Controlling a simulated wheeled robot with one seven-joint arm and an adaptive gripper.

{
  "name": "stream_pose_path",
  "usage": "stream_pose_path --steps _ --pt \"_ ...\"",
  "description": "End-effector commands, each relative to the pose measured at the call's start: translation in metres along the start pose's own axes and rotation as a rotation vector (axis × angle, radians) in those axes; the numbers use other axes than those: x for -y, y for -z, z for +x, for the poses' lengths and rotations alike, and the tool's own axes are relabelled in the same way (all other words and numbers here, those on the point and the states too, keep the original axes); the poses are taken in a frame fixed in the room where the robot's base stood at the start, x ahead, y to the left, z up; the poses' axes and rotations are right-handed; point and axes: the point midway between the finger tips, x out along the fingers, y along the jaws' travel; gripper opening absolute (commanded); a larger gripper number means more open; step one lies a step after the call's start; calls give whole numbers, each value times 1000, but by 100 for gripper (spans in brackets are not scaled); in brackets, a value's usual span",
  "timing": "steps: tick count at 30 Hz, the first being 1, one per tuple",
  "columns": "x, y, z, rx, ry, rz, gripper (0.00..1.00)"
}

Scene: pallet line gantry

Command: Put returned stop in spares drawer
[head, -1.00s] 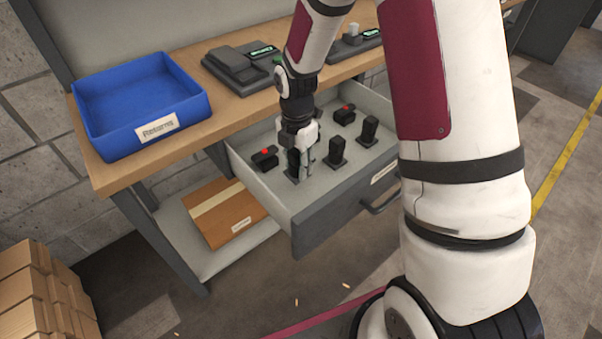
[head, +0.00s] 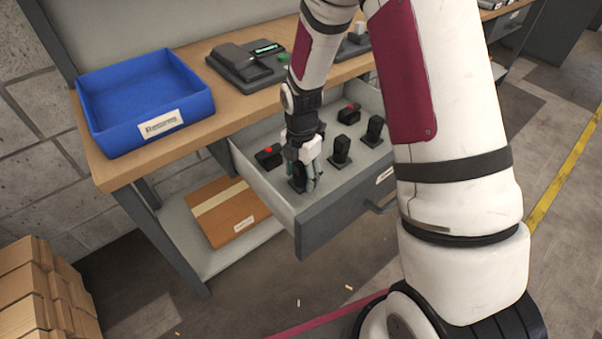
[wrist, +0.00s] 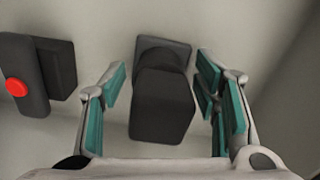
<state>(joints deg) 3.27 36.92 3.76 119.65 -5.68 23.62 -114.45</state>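A black stop (wrist: 162,100) with a square base stands in the open grey spares drawer (head: 335,222), near its front left corner. In the head view this stop (head: 297,182) is partly hidden by the fingers. My gripper (wrist: 160,95) is open around it, with a gap showing between the stop and the teal pads on both sides. In the head view my gripper (head: 306,178) is low inside the drawer. Two similar black stops, one in the middle (head: 340,151) and one at the right (head: 374,131), stand in the drawer.
Two black parts with red buttons, one near (head: 268,157) and one farther back (head: 349,114), are in the drawer close to my gripper. The blue Returns bin (head: 112,136) on the wooden bench looks empty. A cardboard box (head: 230,215) lies on the shelf below.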

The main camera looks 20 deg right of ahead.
Motion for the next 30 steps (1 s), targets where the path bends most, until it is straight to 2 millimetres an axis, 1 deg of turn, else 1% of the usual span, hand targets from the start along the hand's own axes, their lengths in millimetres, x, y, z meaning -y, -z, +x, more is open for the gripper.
stream_pose_path --steps 6,10,14,21,25,30 --pt "0 0 -2 0 0 0 56" --pt "0 0 -12 1 -2 0 56" --pt "-1 0 -36 2 -5 1 56" --pt "0 -1 -86 2 -4 1 56" --pt "0 0 -106 1 -3 1 56" --pt "0 0 -120 0 0 1 56"
